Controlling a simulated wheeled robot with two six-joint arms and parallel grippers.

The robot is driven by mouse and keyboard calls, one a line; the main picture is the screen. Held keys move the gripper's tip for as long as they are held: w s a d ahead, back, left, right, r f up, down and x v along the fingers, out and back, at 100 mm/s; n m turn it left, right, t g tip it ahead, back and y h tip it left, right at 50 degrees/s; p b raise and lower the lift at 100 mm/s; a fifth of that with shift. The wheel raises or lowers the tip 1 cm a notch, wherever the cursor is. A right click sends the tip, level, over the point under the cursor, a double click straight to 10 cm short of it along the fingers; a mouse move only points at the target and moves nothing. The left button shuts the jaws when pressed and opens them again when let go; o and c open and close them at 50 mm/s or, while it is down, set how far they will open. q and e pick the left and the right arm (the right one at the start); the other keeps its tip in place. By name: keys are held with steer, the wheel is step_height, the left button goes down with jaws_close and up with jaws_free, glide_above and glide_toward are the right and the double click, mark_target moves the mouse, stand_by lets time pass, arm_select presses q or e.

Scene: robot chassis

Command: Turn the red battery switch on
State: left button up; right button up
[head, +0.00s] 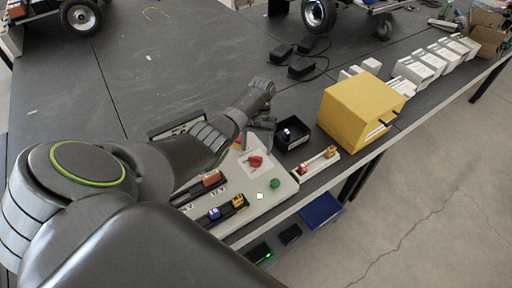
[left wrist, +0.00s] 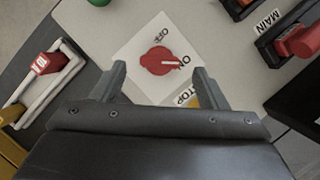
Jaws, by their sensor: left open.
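The red battery switch (head: 255,161) is a rotary knob on a white square plate on the light grey panel (head: 262,204). In the left wrist view the red knob (left wrist: 158,61) sits between OFF and ON labels, and its white line points right, toward the ON label. My left gripper (head: 254,139) is just above and behind the switch in the head view. In the left wrist view its two fingers (left wrist: 162,86) are spread apart and empty, with the knob just beyond the tips, between them in the picture. I cannot tell whether they touch it. My right gripper is not in view.
A green button (head: 275,183), a lit button (head: 260,196) and red, blue and yellow connectors are close by on the panel. A black bin (head: 291,136) and a yellow box (head: 358,110) stand to the right.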

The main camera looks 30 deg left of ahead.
arm_select(q)
steer(key=p+v, duration=0.1)
steer(key=v, duration=1.3)
steer(key=shift+p, duration=0.3)
steer(key=shift+w, duration=0.1)
